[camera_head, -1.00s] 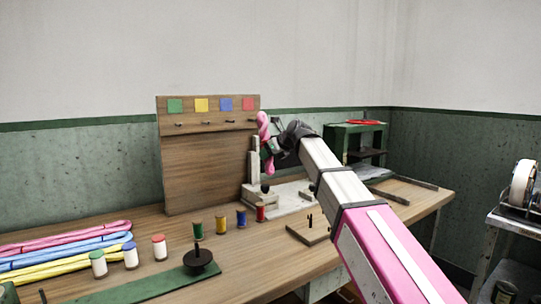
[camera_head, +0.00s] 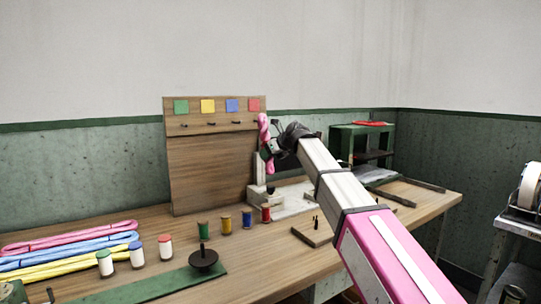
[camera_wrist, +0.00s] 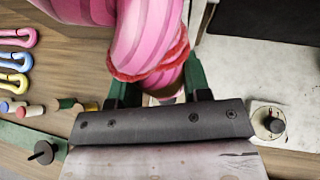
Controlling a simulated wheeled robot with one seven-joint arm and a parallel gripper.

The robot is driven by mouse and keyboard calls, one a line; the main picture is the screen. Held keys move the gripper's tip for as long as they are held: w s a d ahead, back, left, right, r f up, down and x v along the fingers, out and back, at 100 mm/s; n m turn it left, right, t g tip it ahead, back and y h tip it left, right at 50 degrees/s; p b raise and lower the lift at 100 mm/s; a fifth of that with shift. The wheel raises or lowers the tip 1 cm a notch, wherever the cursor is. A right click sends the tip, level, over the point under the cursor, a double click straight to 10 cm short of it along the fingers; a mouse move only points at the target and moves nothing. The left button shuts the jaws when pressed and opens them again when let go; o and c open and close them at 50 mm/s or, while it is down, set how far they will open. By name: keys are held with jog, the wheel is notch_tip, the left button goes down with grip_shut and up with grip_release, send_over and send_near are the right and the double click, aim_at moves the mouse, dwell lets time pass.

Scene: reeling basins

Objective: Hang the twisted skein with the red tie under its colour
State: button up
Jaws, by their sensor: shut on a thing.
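The pink twisted skein (camera_head: 264,131) hangs upright in my gripper (camera_head: 272,148). It shows large in the wrist view (camera_wrist: 150,38), with its red tie (camera_wrist: 148,73) just beyond the green fingers. My gripper (camera_wrist: 160,90) is shut on the skein below the tie. The skein's upper part overlaps the board's right edge, beside the red square; the red peg (camera_head: 257,121) is partly hidden. I cannot tell the gap between skein and peg.
Pink, blue and yellow skeins (camera_head: 65,248) lie at the table's left. Several coloured spools (camera_head: 204,231) and a black spindle (camera_head: 203,258) on a green strip stand in front. A white stand (camera_head: 290,202) is below my gripper. A green shelf (camera_head: 360,145) stands right.

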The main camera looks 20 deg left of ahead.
jog(key=shift+w+a+f, duration=0.25)
jog(key=shift+w+a, duration=0.2)
jog(key=shift+a, duration=0.15)
jog(key=shift+w+a+f, duration=0.2)
jog(key=shift+w+a, duration=0.2)
jog(key=shift+a, duration=0.15)
jog(key=o, duration=1.1)
jog(key=v, duration=1)
jog(key=shift+s+d, duration=0.2)
jog(key=shift+d, duration=0.15)
